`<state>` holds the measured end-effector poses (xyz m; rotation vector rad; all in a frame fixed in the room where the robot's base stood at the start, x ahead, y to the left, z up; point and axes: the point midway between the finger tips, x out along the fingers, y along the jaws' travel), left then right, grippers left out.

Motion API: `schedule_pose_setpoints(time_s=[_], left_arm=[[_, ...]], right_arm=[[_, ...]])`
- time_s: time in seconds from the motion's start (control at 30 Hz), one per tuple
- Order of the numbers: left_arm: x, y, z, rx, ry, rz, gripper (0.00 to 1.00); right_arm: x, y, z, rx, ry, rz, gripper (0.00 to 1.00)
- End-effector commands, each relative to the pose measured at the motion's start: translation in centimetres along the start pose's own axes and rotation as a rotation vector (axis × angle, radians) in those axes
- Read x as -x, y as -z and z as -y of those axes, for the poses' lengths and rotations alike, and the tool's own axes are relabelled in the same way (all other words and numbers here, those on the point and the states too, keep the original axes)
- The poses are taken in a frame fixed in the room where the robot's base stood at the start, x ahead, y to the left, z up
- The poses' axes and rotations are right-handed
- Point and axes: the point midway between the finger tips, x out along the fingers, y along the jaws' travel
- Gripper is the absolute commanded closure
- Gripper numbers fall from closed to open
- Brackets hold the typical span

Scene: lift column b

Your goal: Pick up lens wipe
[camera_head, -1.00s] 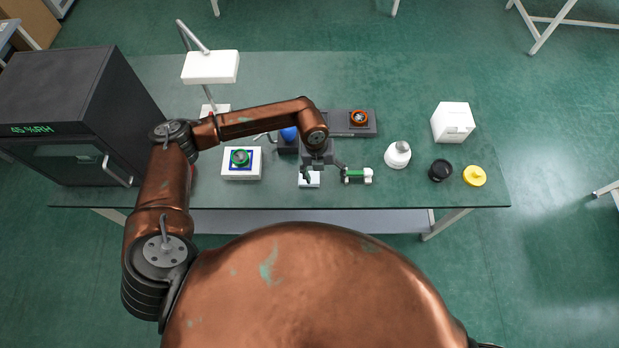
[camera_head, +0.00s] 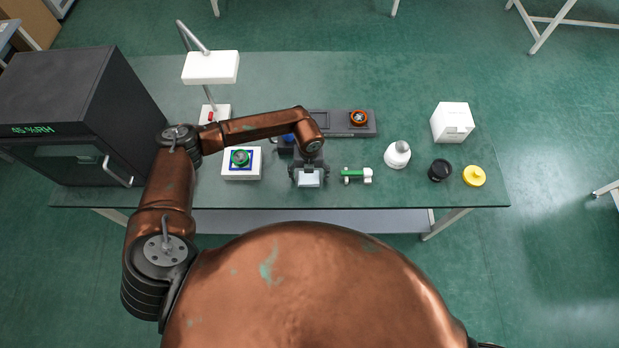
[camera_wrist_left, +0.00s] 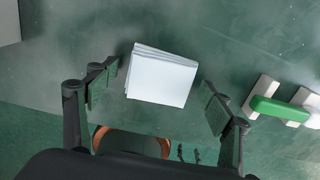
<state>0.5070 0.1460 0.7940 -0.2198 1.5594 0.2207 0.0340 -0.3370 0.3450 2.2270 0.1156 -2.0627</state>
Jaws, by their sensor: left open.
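The lens wipe (camera_head: 309,179) is a small white, flat, folded stack lying near the front edge of the green table. In the left wrist view the lens wipe (camera_wrist_left: 161,76) sits slightly tilted between the open fingers, with a gap on both sides. My left gripper (camera_head: 309,176) is open above it in the head view. Its two fingers also show in the left wrist view (camera_wrist_left: 158,92), one to each side of the wipe and not touching it.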

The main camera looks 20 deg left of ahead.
Motion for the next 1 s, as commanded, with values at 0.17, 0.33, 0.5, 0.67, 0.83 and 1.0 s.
schedule_pose_setpoints(time_s=[0.17, 0.33, 0.5, 0.67, 0.83, 1.0], left_arm=[[0.04, 0.00, 0.00, 0.000, 0.000, 0.000, 0.31], [0.05, 0.00, 0.01, 0.000, 0.000, 0.000, 0.43], [0.06, 0.00, 0.01, 0.000, 0.000, 0.000, 0.54], [0.06, 0.00, 0.01, 0.000, 0.000, 0.000, 0.56], [0.08, 0.00, 0.01, 0.000, 0.000, 0.000, 0.57], [0.67, -0.07, 0.03, 0.000, 0.001, 0.001, 0.57]], right_arm=[[0.02, -0.06, -0.23, 0.001, -0.002, 0.001, 0.30], [0.04, -0.09, -0.43, 0.002, -0.004, 0.001, 0.30], [0.05, -0.11, -0.57, 0.002, -0.006, 0.001, 0.30], [0.05, -0.11, -0.56, 0.002, -0.006, 0.001, 0.30], [0.05, -0.11, -0.55, 0.002, -0.006, 0.001, 0.30], [0.08, -0.10, -0.53, 0.002, -0.005, 0.001, 0.30]])
